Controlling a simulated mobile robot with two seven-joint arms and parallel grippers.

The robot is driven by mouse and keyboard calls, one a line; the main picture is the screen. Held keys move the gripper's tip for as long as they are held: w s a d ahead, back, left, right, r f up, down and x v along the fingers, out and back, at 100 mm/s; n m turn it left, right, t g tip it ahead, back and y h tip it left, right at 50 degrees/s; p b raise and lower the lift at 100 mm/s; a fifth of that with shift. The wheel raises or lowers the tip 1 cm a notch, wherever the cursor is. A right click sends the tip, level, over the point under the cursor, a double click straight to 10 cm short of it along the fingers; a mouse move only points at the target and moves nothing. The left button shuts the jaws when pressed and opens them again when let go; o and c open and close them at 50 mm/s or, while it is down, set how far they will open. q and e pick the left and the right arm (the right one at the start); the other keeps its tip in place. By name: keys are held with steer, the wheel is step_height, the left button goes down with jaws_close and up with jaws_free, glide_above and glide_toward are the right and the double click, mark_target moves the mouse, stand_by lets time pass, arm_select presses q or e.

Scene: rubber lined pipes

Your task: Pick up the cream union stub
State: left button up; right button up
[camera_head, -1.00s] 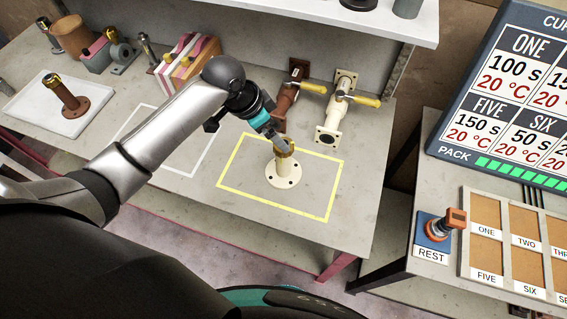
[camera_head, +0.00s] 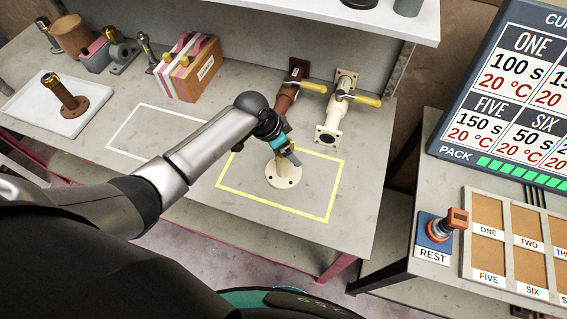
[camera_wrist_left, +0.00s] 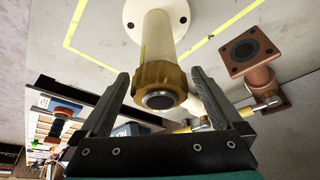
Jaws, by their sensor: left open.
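The cream union stub (camera_head: 285,173) stands upright on its round flange inside the yellow outlined rectangle on the bench. In the left wrist view its cream pipe (camera_wrist_left: 158,38) ends in a brass-coloured union nut (camera_wrist_left: 159,84). My left gripper (camera_head: 292,157) is at the top of the stub and hides most of its upper part in the head view. In the left wrist view the open fingers of my left gripper (camera_wrist_left: 160,85) stand on either side of the nut, with gaps visible. My right gripper is not in view.
A brown valve pipe (camera_head: 285,101) and a cream valve pipe (camera_head: 330,123) with yellow handles lie just behind the stub. A brown stub (camera_head: 72,102) stands on a white board at left. The white outlined rectangle (camera_head: 120,130) is empty.

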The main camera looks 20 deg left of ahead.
arm_select(q)
steer(key=shift+f, duration=0.2)
steer(key=shift+c, duration=0.2)
jaws_close()
stand_by(0.5)
steer(key=shift+w, duration=0.1)
